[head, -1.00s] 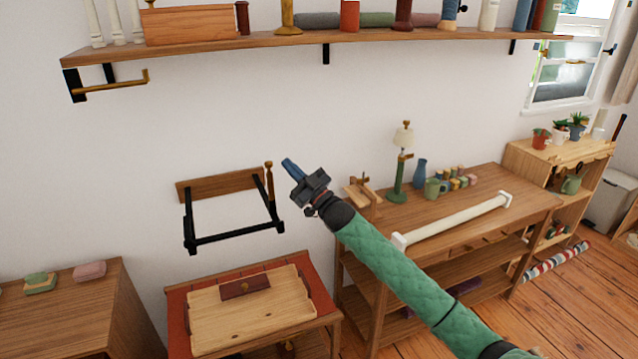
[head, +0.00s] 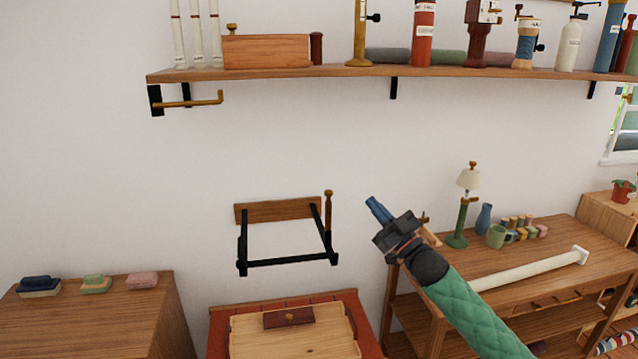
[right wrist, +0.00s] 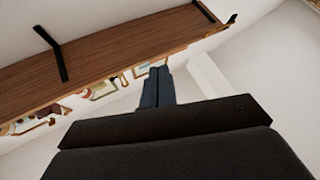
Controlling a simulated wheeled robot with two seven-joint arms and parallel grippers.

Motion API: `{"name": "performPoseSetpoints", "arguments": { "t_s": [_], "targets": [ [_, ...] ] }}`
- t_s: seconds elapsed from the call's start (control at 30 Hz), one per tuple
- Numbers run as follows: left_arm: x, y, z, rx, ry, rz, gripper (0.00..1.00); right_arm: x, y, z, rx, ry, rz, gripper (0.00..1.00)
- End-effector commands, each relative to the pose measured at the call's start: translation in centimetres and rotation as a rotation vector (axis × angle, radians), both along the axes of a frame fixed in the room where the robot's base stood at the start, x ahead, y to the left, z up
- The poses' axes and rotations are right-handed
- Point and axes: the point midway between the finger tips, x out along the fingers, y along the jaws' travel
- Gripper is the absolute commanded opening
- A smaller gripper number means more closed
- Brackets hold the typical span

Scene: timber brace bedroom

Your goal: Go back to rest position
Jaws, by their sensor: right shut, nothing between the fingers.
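My right gripper (head: 378,209) is raised in front of the white wall, with its arm in a green quilted sleeve coming in from the lower right. Its blue fingers are together with nothing between them. In the right wrist view the shut fingers (right wrist: 157,88) point up toward the underside of a wooden shelf. My left gripper is not in the head view.
A long wall shelf (head: 330,76) holds bottles and a wooden box. A black folding bracket (head: 290,262) is on the wall. Below are a red-edged table (head: 222,330), a left cabinet (head: 100,320) and a workbench (head: 540,262) with a lamp (head: 460,215) and a white bar (head: 530,271).

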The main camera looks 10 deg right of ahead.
Motion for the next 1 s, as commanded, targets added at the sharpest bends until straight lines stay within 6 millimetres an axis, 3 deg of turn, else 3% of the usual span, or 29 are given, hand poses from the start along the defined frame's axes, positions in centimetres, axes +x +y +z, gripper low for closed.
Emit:
{"name": "performPoseSetpoints", "arguments": {
  "t_s": [0.23, 0.47, 0.57, 0.67, 0.87, 1.0],
  "targets": [
    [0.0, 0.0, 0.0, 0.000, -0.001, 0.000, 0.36, 2.4, -1.2, -3.1, -0.113, 0.136, -0.140, 0.00],
    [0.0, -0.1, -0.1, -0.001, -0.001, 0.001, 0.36, 6.2, -5.9, -10.6, -0.300, 0.424, -0.387, 0.00],
    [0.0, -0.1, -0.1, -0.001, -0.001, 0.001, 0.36, 7.0, -7.6, -15.5, -0.357, 0.579, -0.480, 0.00],
    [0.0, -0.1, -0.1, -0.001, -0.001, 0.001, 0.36, 6.3, -8.4, -21.8, -0.400, 0.741, -0.538, 0.00],
    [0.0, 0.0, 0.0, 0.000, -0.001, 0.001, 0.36, 2.3, -8.1, -33.6, -0.452, 1.010, -0.582, 0.00],
    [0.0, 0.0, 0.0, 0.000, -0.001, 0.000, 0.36, -1.7, -7.1, -41.3, -0.473, 1.173, -0.587, 0.00]
  ]
}}
